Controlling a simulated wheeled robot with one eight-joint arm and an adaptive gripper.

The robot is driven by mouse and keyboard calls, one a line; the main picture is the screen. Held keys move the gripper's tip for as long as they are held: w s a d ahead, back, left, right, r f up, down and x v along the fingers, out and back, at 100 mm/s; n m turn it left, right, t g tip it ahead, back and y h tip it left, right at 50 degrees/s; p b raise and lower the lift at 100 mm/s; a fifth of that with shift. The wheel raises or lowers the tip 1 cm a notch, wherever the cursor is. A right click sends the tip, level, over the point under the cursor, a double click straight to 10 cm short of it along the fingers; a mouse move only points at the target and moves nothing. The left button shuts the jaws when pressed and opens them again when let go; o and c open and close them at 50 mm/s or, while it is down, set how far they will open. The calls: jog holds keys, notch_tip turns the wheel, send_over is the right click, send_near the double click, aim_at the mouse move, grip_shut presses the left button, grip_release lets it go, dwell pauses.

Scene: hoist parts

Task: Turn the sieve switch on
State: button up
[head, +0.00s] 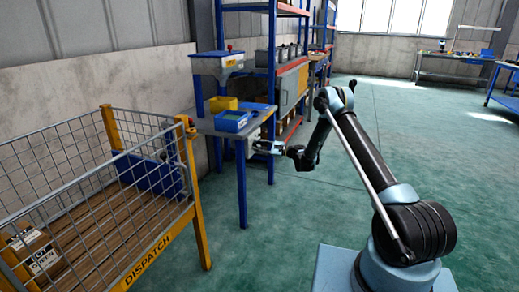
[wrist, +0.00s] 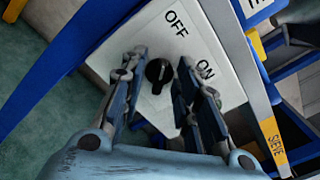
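The sieve switch is a white panel (wrist: 200,45) marked OFF and ON, with a black round knob (wrist: 159,74) on it. A yellow label reading SIEVE (wrist: 274,143) is on the grey edge beside the panel. My gripper (wrist: 161,62) is open, with one finger on each side of the knob; I see gaps and cannot tell any contact. Which mark the knob points to is not clear. In the head view my gripper (head: 257,146) is at the front of the blue-legged table (head: 205,124), and it mostly hides the white panel (head: 250,148).
A blue tray (head: 231,123) and a yellow bin (head: 222,104) stand on the table. A wire-sided crate marked DISPATCH (head: 150,258) is at the left. A blue shelf rack (head: 272,60) stands behind. The green floor to the right is open.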

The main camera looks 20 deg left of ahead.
grip_shut()
jog(key=shift+n, duration=0.5)
jog(key=n, duration=0.2)
jog(key=shift+s+f+n, duration=0.1)
jog(key=shift+n, duration=0.3)
jog(key=shift+f+n, duration=0.15)
jog(key=shift+n, duration=2.9)
jog(key=shift+f+n, duration=0.15)
jog(key=shift+n, duration=2.9)
